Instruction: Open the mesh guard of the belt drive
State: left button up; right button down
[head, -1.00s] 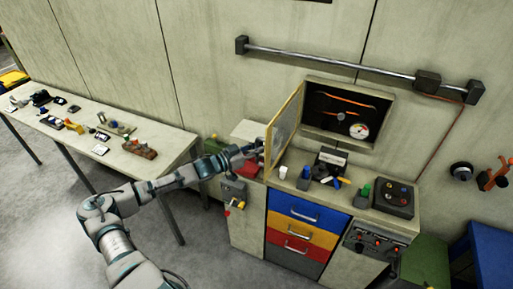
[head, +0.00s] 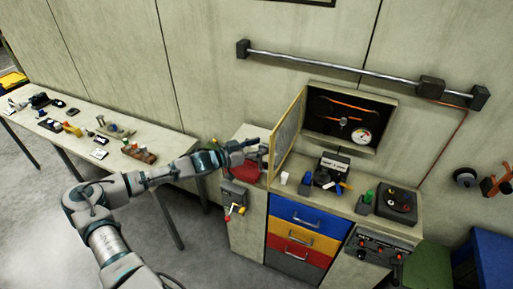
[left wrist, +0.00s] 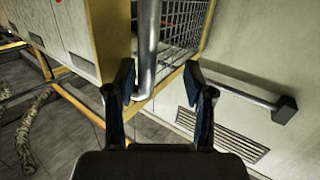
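The mesh guard (head: 288,135) is a wood-coloured frame with mesh. In the head view it stands swung out from the left side of the wall recess, and the belt drive (head: 345,119) with its orange belt is exposed. My left gripper (head: 254,145) is just left of the guard, apart from its outer edge. In the left wrist view the gripper (left wrist: 163,88) is open, with a grey metal bar (left wrist: 147,45) between the lines of its two fingers; I cannot tell whether they touch it. The mesh (left wrist: 185,20) shows behind the bar. My right gripper is not in view.
Below the recess is a cabinet with coloured drawers (head: 308,217) and small items on its top. A horizontal rail (head: 350,66) runs above. A table (head: 75,122) with several tools stands at the left. The grey floor in front is open.

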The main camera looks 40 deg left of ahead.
pick_arm(q)
jog(key=shift+m+t+h, duration=0.3)
jog(key=shift+t, duration=0.4)
jog(key=r, duration=0.5)
jog(key=d+r, duration=0.1)
jog(key=r, duration=0.2)
jog(key=shift+w, duration=0.2)
jog(key=shift+g, duration=0.8)
jog(key=f, duration=0.6)
jog(key=shift+s+d+f, duration=0.15)
jog(key=shift+s+d, duration=0.1)
jog(key=shift+d, duration=0.1)
jog(key=shift+s+a+r+p, duration=0.2)
jog(key=shift+a+p, duration=0.4)
jog(key=shift+p, duration=0.3)
jog(key=s+a+p, duration=0.1)
jog(key=s+a, duration=0.3)
jog(key=a, duration=0.4)
jog(key=s+a+f+p, duration=0.1)
jog(key=s+a, duration=0.3)
jog(key=a, duration=0.5)
jog(key=shift+s+f+y, duration=0.15)
jog(key=shift+s+y, duration=0.15)
jog(key=shift+y, duration=0.1)
